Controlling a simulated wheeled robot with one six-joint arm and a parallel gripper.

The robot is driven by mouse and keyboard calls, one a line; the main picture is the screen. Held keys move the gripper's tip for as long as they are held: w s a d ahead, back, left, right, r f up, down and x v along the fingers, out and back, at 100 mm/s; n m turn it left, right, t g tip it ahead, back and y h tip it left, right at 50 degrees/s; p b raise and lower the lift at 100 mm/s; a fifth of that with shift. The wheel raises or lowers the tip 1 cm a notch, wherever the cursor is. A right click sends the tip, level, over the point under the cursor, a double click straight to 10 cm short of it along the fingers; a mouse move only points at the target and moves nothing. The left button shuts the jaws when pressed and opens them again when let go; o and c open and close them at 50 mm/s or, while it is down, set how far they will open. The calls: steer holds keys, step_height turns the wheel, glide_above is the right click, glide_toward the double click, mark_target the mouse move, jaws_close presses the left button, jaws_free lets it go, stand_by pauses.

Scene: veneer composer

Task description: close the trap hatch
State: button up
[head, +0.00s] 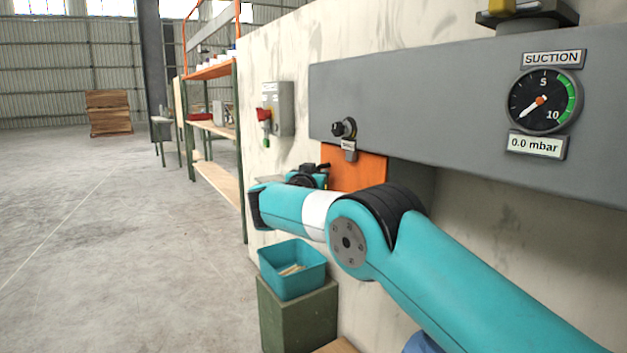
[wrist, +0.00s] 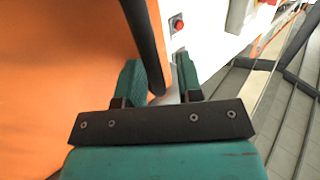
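The orange trap hatch (head: 352,168) shows below the grey beam in the head view, partly hidden behind my arm. In the wrist view a large orange panel (wrist: 60,60), seemingly the same hatch, fills the left side. A dark bar (wrist: 143,35), apparently its handle, runs down from the top edge between my fingers. My gripper (wrist: 160,75) is open, its two green fingers apart on either side of the bar. The bar lies closer to the left finger; I cannot tell whether they touch. In the head view the gripper is small and dark beside the hatch, its fingertips unclear.
A grey beam (head: 440,95) carries a black knob (head: 344,128) and a suction gauge (head: 543,101) reading 0.0 mbar. A switch box (head: 280,108) is on the wall. A teal bin (head: 293,268) stands on a green block below my arm. The floor at left is clear.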

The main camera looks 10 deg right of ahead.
steer(key=b+v, duration=0.1)
steer(key=v, duration=1.6)
steer(key=shift+s, duration=0.15)
steer(key=shift+r, duration=0.1)
steer(key=shift+c, duration=0.4)
